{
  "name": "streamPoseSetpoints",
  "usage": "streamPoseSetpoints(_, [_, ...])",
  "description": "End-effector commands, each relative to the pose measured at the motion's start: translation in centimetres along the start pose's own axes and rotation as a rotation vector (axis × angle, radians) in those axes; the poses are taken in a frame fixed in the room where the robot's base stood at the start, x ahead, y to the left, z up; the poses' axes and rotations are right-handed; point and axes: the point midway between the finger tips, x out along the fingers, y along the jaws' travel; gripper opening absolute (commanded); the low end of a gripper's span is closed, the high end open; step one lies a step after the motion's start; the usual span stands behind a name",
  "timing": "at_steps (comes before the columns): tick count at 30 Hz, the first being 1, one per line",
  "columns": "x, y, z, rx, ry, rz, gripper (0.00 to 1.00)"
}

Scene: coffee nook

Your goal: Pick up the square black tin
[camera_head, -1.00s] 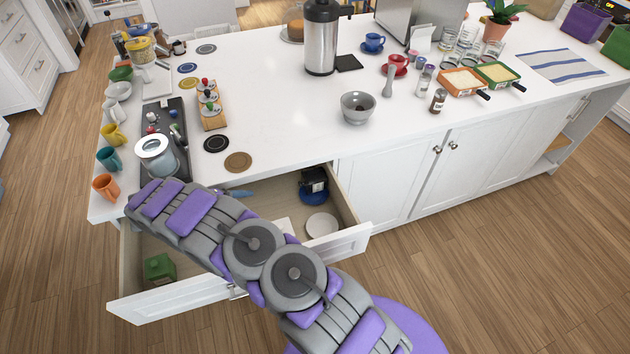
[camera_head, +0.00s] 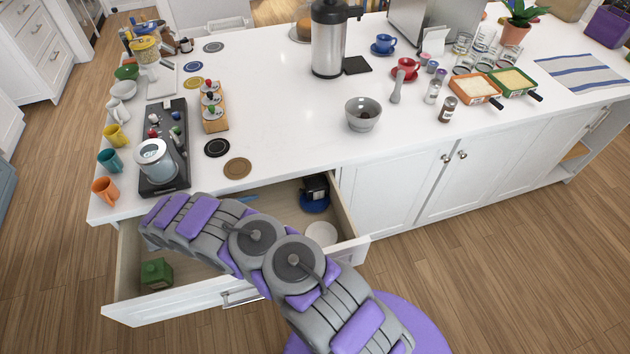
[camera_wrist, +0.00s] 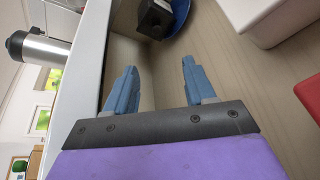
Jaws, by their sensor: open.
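The square black tin (camera_head: 314,186) stands at the back right inside the open drawer, over a round blue dish (camera_head: 315,205). In the wrist view the tin (camera_wrist: 156,18) is at the top edge, partly cut off, with the blue dish (camera_wrist: 182,12) beside it. My gripper (camera_wrist: 159,66) is open, with its two blue fingers apart and nothing between them. The fingers point toward the tin with a gap left between. In the head view my arm hides most of the gripper; a bit of blue finger shows inside the drawer.
The open drawer (camera_head: 185,303) also holds a green tin (camera_head: 156,272) at front left and a round white dish (camera_head: 321,234) near the black tin. The white counter (camera_head: 280,130) overhangs its back. A white box (camera_wrist: 270,20) is right in the wrist view.

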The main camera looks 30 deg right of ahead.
Motion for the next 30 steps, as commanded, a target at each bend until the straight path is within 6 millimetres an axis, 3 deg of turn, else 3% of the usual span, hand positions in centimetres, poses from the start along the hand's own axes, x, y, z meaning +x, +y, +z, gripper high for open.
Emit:
streamPoseSetpoints(4, [-0.5, -0.1, 0.3, -0.035, -0.010, 0.026, 0.54])
streamPoseSetpoints(8, [0.4, -0.3, 0.3, -0.041, -0.018, 0.034, 0.54])
streamPoseSetpoints(21, [10.1, 0.1, 0.5, -0.039, -0.008, 0.018, 0.54])
streamPoseSetpoints(24, [11.2, 0.2, 0.5, -0.038, -0.010, 0.021, 0.54])
streamPoseSetpoints(30, [11.6, 0.1, 0.4, -0.038, -0.014, 0.030, 0.54])
